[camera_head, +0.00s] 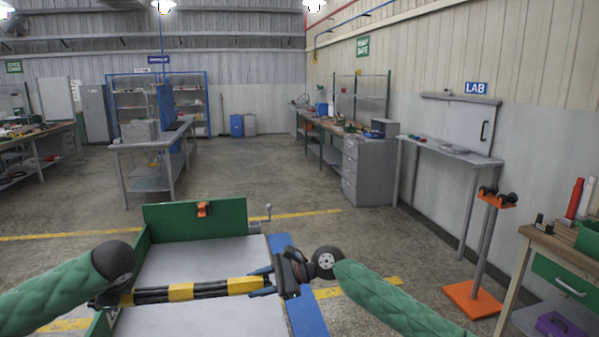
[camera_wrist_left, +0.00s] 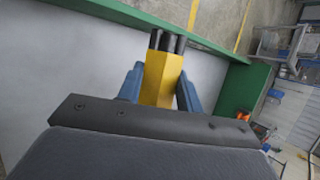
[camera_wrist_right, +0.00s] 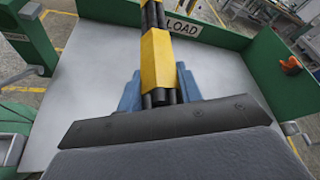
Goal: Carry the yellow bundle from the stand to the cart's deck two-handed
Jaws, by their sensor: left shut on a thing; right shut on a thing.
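The yellow bundle (camera_head: 182,292), several dark rods or hoses with yellow bands, lies level across the view over the cart's grey deck (camera_head: 195,258). My right gripper (camera_head: 262,283) is shut on its right end. In the right wrist view the blue fingers (camera_wrist_right: 152,95) sit either side of a yellow band (camera_wrist_right: 157,58). My left gripper (camera_head: 112,299) is at its left end, partly hidden by my arm. In the left wrist view its fingers (camera_wrist_left: 160,92) close around a yellow band (camera_wrist_left: 163,72). I cannot tell whether the bundle touches the deck. The orange stand (camera_head: 490,235) is empty at the right.
The cart has a green end board (camera_head: 195,218) with an orange latch (camera_head: 203,209) at the far side, and low green side rims. A wooden workbench (camera_head: 560,250) stands at the right. The floor beyond the cart is clear.

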